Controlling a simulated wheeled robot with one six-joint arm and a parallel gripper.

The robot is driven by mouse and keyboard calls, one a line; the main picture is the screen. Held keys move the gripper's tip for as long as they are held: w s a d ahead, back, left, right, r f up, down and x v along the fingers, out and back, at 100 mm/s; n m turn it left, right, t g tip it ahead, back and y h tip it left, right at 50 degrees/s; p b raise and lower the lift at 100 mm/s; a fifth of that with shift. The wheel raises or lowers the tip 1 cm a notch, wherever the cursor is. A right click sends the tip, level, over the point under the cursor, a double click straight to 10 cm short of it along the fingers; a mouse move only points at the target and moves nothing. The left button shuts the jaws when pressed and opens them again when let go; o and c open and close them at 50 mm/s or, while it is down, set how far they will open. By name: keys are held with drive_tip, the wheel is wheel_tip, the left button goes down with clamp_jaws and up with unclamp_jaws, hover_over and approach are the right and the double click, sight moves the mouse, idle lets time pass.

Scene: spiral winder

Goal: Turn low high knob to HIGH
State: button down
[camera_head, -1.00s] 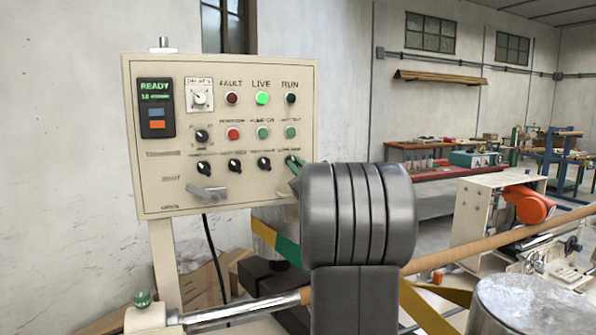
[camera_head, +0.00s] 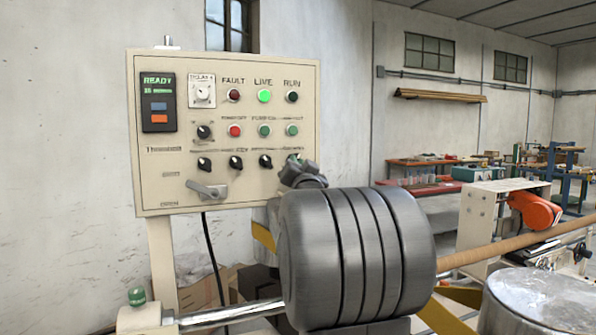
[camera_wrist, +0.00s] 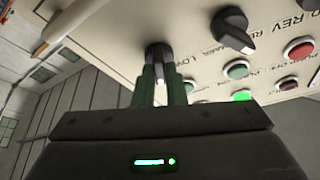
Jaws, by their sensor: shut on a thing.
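The low high knob (camera_wrist: 158,51) is black and round, with a pale mark, at the upper middle of the wrist view. Lettering that looks like "LOW" is printed beside it. My gripper (camera_wrist: 161,76) has its two green fingers closed on either side of this knob. In the head view, my gripper (camera_head: 297,162) is at the right end of the lowest knob row on the cream control panel (camera_head: 165,190). There its dark body and my arm hide most of the knob. I cannot read which way the knob points.
Other black knobs (camera_head: 235,163) sit left of it in the same row. Above are push buttons (camera_head: 264,130) and a lit green LIVE lamp (camera_head: 264,96). A grey lever (camera_head: 206,190) sticks out below. A brown tube (camera_head: 515,243) runs behind my arm.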

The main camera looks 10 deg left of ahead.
drive_tip(key=shift+r+m+h, duration=0.1)
drive_tip(key=shift+m+h, duration=0.5)
drive_tip(key=shift+m, duration=0.9)
drive_tip(key=c, duration=1.5)
unclamp_jaws()
drive_tip(key=b+v, duration=0.3)
drive_tip(key=v, duration=1.1)
drive_tip(key=shift+a+b, duration=0.15)
drive_tip(key=shift+b, duration=0.2)
drive_tip(key=shift+w, duration=0.1)
